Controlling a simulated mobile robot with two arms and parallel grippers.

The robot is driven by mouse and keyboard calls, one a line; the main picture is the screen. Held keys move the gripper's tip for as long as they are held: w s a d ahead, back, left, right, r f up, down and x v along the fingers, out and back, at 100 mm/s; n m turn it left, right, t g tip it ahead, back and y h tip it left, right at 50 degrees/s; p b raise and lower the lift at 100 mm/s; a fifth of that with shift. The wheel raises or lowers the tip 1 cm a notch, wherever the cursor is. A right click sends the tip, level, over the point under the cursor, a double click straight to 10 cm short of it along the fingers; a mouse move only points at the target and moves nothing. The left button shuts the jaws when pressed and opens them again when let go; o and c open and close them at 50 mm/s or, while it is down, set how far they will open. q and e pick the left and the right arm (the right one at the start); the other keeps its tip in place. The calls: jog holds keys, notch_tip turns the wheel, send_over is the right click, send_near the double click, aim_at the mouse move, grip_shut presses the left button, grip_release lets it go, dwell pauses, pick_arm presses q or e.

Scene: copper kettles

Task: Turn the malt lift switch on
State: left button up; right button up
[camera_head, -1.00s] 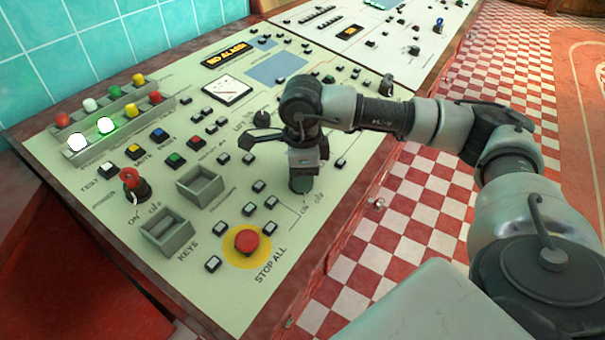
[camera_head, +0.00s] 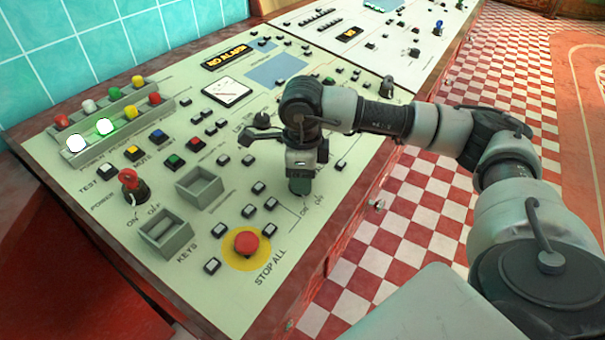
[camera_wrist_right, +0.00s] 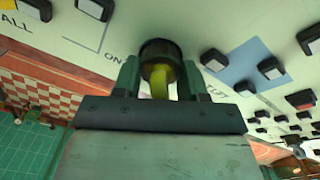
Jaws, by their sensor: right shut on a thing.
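A rotary switch (camera_wrist_right: 159,52) with a round black collar and a yellow-green handle stands on the pale control panel (camera_head: 215,255) in the right wrist view. An "ON" label is printed left of it there. My right gripper (camera_wrist_right: 160,80) is shut on the handle, one finger on each side. In the head view my right gripper (camera_head: 300,186) points down at the panel beside the small "ON" and "OFF" labels, and it hides the switch there. My left gripper is not in view.
A red stop button (camera_head: 246,243) on a yellow disc lies left of and nearer than my right gripper. Checkered floor (camera_head: 400,215) lies to the right.

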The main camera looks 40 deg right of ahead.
jog(key=o, duration=0.5)
jog(key=shift+r, duration=0.15)
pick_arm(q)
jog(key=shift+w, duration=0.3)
pick_arm(e)
jog(key=shift+o, duration=0.8)
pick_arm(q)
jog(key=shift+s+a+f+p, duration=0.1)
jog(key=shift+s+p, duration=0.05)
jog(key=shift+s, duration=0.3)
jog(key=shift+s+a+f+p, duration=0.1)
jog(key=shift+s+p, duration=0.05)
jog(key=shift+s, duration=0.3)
pick_arm(e)
notch_tip(320, 180, up, 11)
jog(key=shift+f, duration=0.15)
